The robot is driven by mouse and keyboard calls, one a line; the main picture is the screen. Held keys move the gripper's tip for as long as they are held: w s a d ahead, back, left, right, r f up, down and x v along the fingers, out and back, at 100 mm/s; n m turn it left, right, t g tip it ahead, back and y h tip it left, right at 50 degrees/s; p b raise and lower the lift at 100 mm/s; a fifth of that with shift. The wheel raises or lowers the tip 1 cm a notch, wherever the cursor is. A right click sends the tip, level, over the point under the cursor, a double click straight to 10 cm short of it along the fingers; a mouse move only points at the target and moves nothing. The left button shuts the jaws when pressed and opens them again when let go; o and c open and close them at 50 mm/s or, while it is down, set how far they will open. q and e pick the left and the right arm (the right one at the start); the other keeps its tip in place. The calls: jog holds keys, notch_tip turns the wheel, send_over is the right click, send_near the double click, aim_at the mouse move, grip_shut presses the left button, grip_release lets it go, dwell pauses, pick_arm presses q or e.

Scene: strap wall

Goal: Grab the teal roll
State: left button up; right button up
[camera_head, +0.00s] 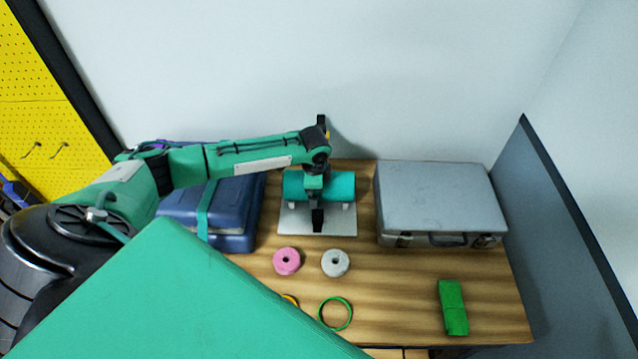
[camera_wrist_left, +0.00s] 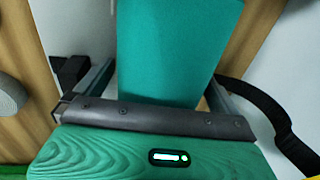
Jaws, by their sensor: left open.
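The teal roll (camera_head: 340,187) lies sideways on a pale stand (camera_head: 290,222) near the back middle of the table. My left gripper (camera_head: 316,188) is over the roll from above, and its dark near finger reaches down in front of it. In the left wrist view the roll (camera_wrist_left: 178,45) runs between the two fingers of my left gripper (camera_wrist_left: 165,85). The fingers are apart, one on each side of the roll. I cannot tell whether either touches it. Part of the roll is hidden behind the gripper. My right gripper is not in view.
A blue case (camera_head: 235,205) with a teal strap stands left, a silver case (camera_head: 440,200) right. In front lie a pink roll (camera_head: 287,261), a white roll (camera_head: 335,263), a green ring (camera_head: 335,313) and a green block (camera_head: 453,307).

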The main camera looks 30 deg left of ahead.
pick_arm(q)
jog(key=c, duration=1)
